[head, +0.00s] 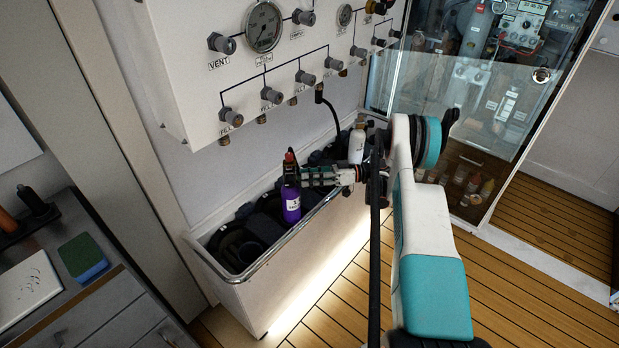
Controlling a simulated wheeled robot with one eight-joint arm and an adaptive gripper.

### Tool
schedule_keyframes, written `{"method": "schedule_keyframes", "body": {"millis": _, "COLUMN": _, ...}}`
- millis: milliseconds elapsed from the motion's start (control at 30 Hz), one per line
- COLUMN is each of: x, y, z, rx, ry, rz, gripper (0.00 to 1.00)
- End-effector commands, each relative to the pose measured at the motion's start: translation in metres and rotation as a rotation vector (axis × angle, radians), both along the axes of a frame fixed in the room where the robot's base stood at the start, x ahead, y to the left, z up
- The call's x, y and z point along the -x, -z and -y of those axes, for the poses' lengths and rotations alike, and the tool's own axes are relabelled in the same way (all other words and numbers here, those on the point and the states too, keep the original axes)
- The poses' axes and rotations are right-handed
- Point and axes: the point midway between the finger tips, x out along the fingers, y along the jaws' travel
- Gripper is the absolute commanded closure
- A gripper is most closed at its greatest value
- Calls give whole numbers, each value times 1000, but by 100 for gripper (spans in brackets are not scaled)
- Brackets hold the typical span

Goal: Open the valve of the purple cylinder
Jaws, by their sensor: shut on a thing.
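The purple cylinder (291,204) stands upright in the front part of the white trough, near its front rim. It has a pale label and a dark top with a red part (289,157). My gripper (304,177) reaches in from the right, and its fingers are shut at the cylinder's upper end. The fingers hide part of the neck, so I cannot tell whether they hold the valve or the neck. How far the valve is turned does not show.
The white trough (226,272) has a metal rim and dark round holders. A white cylinder (357,146) stands at its far end. The fill panel (185,75) with gauges and knobs overhangs the trough, and a black hose (331,112) hangs from it. Wooden floor lies right.

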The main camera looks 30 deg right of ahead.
Motion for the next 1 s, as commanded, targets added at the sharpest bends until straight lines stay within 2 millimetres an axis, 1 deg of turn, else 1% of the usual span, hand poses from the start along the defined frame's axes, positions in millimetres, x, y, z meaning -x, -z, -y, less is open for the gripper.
{"method": "schedule_keyframes", "body": {"millis": 200, "x": 0, "y": 1, "z": 0, "rx": 65, "ry": 0, "rz": 133, "gripper": 97}}
{"method": "schedule_keyframes", "body": {"millis": 433, "x": 0, "y": 1, "z": 0, "rx": 107, "ry": 0, "rz": 222, "gripper": 97}}
{"method": "schedule_keyframes", "body": {"millis": 633, "x": 0, "y": 1, "z": 0, "rx": 124, "ry": 0, "rz": 254, "gripper": 97}}
{"method": "schedule_keyframes", "body": {"millis": 1000, "x": 0, "y": 1, "z": 0, "rx": 126, "ry": 0, "rz": 259, "gripper": 97}}
